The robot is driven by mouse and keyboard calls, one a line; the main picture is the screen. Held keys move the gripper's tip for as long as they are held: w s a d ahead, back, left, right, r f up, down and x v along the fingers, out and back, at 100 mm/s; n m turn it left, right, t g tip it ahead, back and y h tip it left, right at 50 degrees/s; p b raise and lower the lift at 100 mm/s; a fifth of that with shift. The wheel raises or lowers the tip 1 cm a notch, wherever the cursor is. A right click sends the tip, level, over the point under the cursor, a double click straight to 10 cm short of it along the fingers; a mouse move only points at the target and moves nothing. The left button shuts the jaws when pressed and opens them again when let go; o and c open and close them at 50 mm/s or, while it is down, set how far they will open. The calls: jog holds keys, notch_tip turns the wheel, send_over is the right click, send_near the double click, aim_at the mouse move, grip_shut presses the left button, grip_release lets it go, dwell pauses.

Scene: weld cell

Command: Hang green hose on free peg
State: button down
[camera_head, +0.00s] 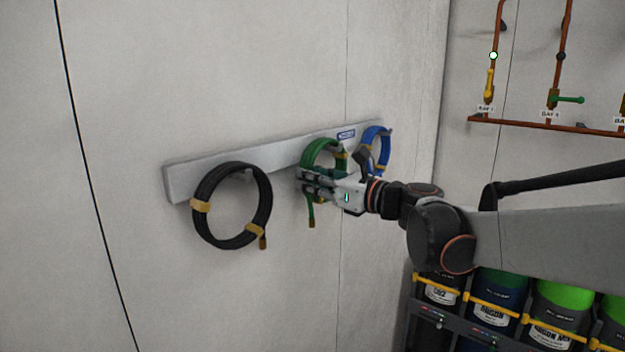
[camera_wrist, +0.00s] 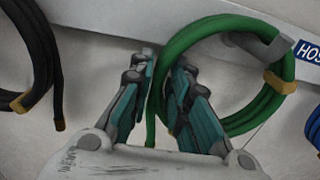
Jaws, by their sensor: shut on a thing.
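The green hose (camera_head: 319,150) is a coil with tan bands at the middle of the grey wall rail (camera_head: 290,150). My gripper (camera_head: 304,181) is shut on the coil's lower left side. In the wrist view, a strand of the green hose (camera_wrist: 181,45) runs between the fingers of my gripper (camera_wrist: 163,70). A grey peg (camera_wrist: 262,45) shows within the coil's upper right part; the coil appears to loop around it, but I cannot tell whether it rests on it. The hose's loose end hangs below the gripper.
A black hose (camera_head: 200,212) hangs at the rail's left part, and a blue hose (camera_head: 380,137) at its right end. A label plate (camera_head: 346,135) is near the blue hose. Orange pipes (camera_head: 540,123) and a rack of gas cylinders (camera_head: 497,310) stand to the right.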

jog(key=c, duration=1.4)
grip_release()
jog(key=shift+c, duration=0.2)
jog(key=v, duration=1.2)
jog(key=s+f+n+g+h+b, duration=0.15)
jog(key=s+f+n+b, duration=0.3)
jog(key=f, duration=0.45)
jog(key=s+f+n+g+h+b, duration=0.1)
jog(key=s+f+n+h+b, duration=0.2)
jog(key=f+b, duration=0.35)
jog(key=s+f+n+g+h+b, duration=0.1)
jog(key=s+f+n+h+b, duration=0.2)
jog(key=f, duration=0.8)
jog(key=s+d+f+n+h+b, duration=0.2)
jog(key=s+d+f+n+b, duration=0.2)
jog(key=f, duration=0.4)
jog(key=s+d+f+n+h+b, duration=0.2)
jog(key=s+d+f+n+b, duration=0.2)
jog(key=f, duration=0.5)
jog(key=s+d+f+n+h+b, duration=0.2)
jog(key=s+d+f+n+b, duration=0.2)
jog(key=s+f+n+b, duration=0.2)
notch_tip(320, 180, down, 3)
jog(key=shift+f+n+g+b, duration=0.1)
jog(key=shift+n+g+b, duration=0.25)
jog(key=shift+n+b, duration=0.5)
